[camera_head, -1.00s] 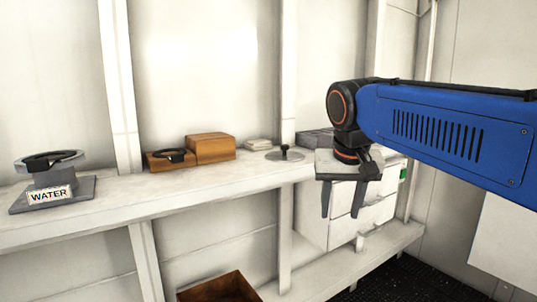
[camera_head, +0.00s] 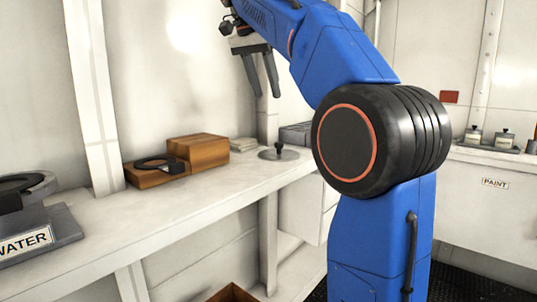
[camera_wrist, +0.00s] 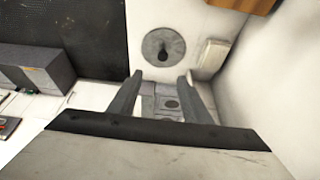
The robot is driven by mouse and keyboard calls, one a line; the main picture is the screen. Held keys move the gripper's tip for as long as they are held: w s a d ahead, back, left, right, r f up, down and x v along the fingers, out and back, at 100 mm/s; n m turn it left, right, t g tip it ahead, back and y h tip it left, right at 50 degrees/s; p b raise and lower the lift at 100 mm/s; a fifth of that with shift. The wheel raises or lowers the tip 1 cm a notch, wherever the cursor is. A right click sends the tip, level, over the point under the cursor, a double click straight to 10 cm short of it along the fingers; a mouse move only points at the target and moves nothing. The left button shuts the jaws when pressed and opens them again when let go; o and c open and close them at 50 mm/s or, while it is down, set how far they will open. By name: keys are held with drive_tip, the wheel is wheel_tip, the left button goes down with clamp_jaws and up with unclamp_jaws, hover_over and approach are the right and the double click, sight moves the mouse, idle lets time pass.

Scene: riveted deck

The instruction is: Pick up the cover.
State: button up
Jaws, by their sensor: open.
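The cover (camera_head: 279,154) is a flat round grey disc with a dark upright knob. It lies on the white shelf, and in the wrist view it shows (camera_wrist: 164,46) just beyond my fingertips. My gripper (camera_head: 264,95) is open and empty, raised above the shelf with its fingers pointing down. In the wrist view my gripper (camera_wrist: 162,78) has both fingers spread, with a grey compartmented tray (camera_wrist: 165,101) visible between them. The cover is apart from the fingers and fully in view.
On the shelf (camera_head: 180,208), a wooden block (camera_head: 198,151) with a black ring (camera_head: 160,163) beside it stands left of the cover. A pale stack (camera_head: 243,144) lies close behind. A WATER stand (camera_head: 40,238) is at far left. A PAINT counter (camera_head: 490,165) is at right.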

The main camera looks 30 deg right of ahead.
hover_over(279, 143)
drive_tip(key=s+a, duration=0.1)
drive_tip(key=a, duration=0.1)
wheel_tip(279, 143, down, 11)
drive_tip(key=shift+r, duration=0.1)
drive_tip(key=shift+w+x, duration=0.15)
drive_tip(key=shift+x, duration=1.25)
drive_tip(key=shift+w+x, duration=0.1)
drive_tip(key=shift+x, duration=1.25)
drive_tip(key=shift+a, duration=0.2)
drive_tip(key=shift+c, duration=0.2)
clamp_jaws()
